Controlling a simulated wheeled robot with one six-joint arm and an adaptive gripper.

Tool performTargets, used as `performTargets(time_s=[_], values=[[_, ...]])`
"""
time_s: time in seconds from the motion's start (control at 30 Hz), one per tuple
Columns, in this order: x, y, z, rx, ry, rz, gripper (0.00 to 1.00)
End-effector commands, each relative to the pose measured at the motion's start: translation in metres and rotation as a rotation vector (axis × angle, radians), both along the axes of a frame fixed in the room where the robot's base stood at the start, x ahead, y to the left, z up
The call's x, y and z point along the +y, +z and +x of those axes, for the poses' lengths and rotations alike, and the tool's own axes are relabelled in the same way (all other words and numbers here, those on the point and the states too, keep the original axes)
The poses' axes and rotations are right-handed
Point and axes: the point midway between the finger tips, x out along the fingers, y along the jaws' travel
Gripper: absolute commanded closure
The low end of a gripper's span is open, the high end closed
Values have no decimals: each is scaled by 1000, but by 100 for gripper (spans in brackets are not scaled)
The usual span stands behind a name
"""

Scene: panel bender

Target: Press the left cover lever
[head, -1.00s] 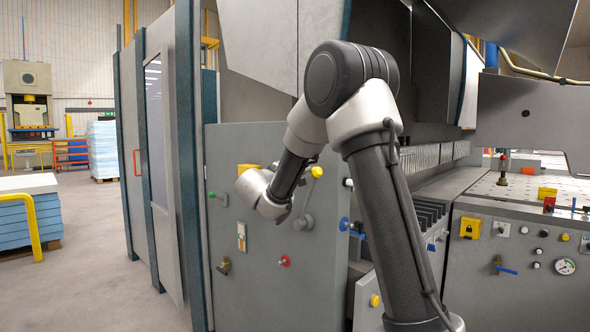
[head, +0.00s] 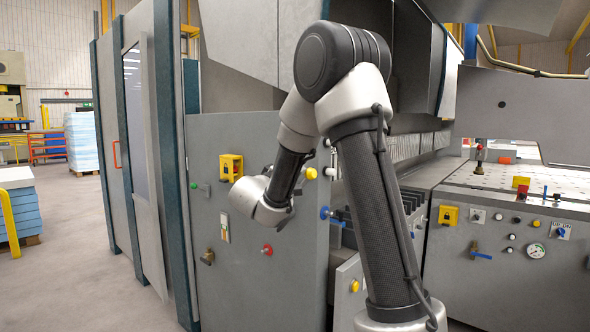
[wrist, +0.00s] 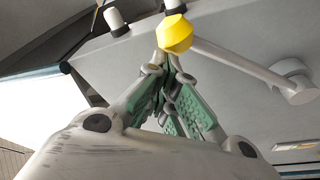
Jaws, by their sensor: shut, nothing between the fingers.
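The cover lever is a grey arm with a yellow knob on a grey side panel. In the head view its yellow knob (head: 311,173) shows beside my forearm; its arm and pivot are mostly hidden behind my wrist. In the wrist view the lever (wrist: 240,62) runs from a round pivot at right to the knob at upper middle. My gripper (wrist: 163,62) is shut and empty, with green-lined fingers. Its tips are right at the knob in the wrist view; I cannot tell for sure whether they touch. In the head view my gripper (head: 286,218) is partly hidden.
The grey panel (head: 225,280) also carries a yellow bracket (head: 231,167), a red knob (head: 267,250), a brass valve (head: 207,257) and a blue knob (head: 325,212). A perforated machine table (head: 500,177) stands at right. Floor at left is open.

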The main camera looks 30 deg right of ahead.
Motion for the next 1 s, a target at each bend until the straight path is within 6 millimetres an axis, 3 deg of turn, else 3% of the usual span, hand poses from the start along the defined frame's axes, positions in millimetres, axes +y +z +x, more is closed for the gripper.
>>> performTargets(time_s=[0.37, 0.57, 0.8, 1.0], values=[[3, 2, 4, 6, -10, 4, 100], [29, 21, 20, 2, -5, 1, 100], [78, 12, -9, 3, -3, -1, 100], [102, 8, -24, 2, -3, 0, 100]])
